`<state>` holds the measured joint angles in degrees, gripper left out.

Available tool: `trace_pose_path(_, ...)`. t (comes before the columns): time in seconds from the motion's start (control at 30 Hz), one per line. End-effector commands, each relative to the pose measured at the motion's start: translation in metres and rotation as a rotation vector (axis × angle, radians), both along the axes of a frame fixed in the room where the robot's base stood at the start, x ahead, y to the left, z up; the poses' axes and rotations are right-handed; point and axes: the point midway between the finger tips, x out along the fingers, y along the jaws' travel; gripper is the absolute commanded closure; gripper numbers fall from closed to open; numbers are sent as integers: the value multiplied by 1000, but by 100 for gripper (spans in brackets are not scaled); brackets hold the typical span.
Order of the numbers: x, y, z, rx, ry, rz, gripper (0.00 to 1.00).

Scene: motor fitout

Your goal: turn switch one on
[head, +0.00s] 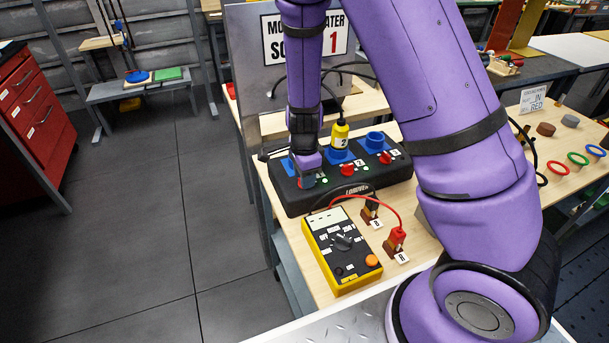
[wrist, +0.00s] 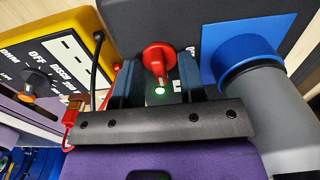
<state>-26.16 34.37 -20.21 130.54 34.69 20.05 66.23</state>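A black switch box (head: 345,196) stands on the wooden bench, with red switch knobs (head: 347,169) along its front. Labels 2 and 3 show by the middle and right knobs. My gripper (head: 305,181) is at the box's left end and hides the knob there from the head view. In the wrist view, that red switch (wrist: 158,60) lies between my two fingers (wrist: 158,78). The fingers stand apart, with narrow gaps beside the knob. A green light (wrist: 160,90) glows next to this knob.
A yellow multimeter (head: 342,248) with red and black leads lies in front of the box. A yellow cylinder (head: 340,136) stands in the middle blue socket. The right blue socket (head: 375,141) looks empty. A blue ring (wrist: 245,45) around a grey cylinder is close beside my right finger.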

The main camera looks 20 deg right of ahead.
Motion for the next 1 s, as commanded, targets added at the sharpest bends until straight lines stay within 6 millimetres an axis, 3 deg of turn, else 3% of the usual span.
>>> trace_pose_path(0.23,0,0,9,0,-2,1,63)
trace_pose_path(0.7,1,1,89,1,-3,3,63)
trace_pose_path(1.0,0,0,108,0,0,0,63)
